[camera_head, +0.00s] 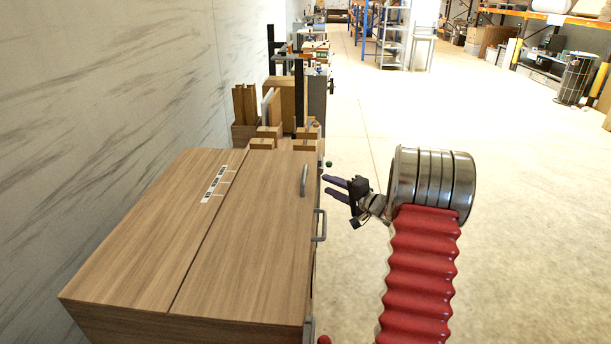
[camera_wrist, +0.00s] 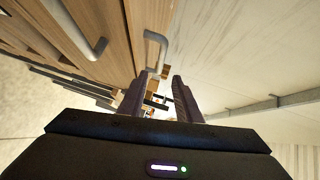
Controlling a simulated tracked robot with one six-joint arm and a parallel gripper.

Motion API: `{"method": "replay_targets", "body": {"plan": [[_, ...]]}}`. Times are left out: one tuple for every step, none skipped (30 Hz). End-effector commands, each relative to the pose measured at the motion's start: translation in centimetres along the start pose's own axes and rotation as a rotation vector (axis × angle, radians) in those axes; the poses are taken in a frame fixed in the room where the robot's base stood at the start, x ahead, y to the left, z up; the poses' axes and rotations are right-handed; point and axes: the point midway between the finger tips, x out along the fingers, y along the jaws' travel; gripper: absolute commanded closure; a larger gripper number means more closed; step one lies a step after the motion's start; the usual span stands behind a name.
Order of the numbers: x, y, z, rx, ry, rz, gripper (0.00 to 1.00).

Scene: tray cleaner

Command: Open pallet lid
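The pallet is a large wood-grain box whose lid (camera_head: 255,235) lies flat and closed on the right part of its top. A grey bar handle (camera_head: 304,180) stands on the lid near its right edge. My gripper (camera_head: 326,185) is right of that handle, beyond the box's right edge, its dark fingers pointing left. In the wrist view the fingers are apart with nothing held between them (camera_wrist: 160,76). A grey handle (camera_wrist: 158,38) shows just beyond the fingertips there, apart from them as far as I can tell.
A second grey handle (camera_head: 321,225) sticks out of the box's right side. Small wooden blocks (camera_head: 268,132) and a dark post (camera_head: 299,95) stand behind the box. A marbled wall (camera_head: 100,100) runs along the left. The floor (camera_head: 520,220) to the right is clear.

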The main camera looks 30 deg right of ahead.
Motion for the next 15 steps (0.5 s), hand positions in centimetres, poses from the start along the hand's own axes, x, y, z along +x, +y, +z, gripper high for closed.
{"method": "replay_targets", "body": {"plan": [[0.3, 0.0, 0.1, 0.0, -0.001, 0.0, 0.69], [0.6, 0.1, 0.1, 0.0, -0.001, 0.0, 0.69], [0.9, 0.1, 0.0, 0.0, -0.001, 0.001, 0.69], [1.2, 0.1, 0.0, 0.0, -0.001, 0.001, 0.69], [1.6, 0.1, 0.0, 0.0, -0.001, 0.001, 0.69], [2.1, 0.1, 0.1, 0.0, -0.002, 0.001, 0.69], [2.5, 0.0, 0.1, 0.0, -0.003, 0.0, 0.69], [3.0, 0.0, 0.1, 0.0, -0.003, 0.0, 0.69], [3.6, 0.1, 0.1, 0.001, -0.003, 0.001, 0.69], [4.0, 0.1, 0.1, 0.001, -0.002, 0.001, 0.69], [4.5, 0.1, 0.1, 0.0, -0.002, 0.0, 0.69], [5.1, 0.0, 0.1, 0.001, -0.002, 0.0, 0.69], [5.6, 0.0, 0.1, 0.0, -0.003, 0.0, 0.69], [6.0, 0.1, 0.1, 0.0, -0.002, 0.0, 0.69], [6.7, 0.1, 0.1, -0.001, -0.002, 0.001, 0.69]]}}
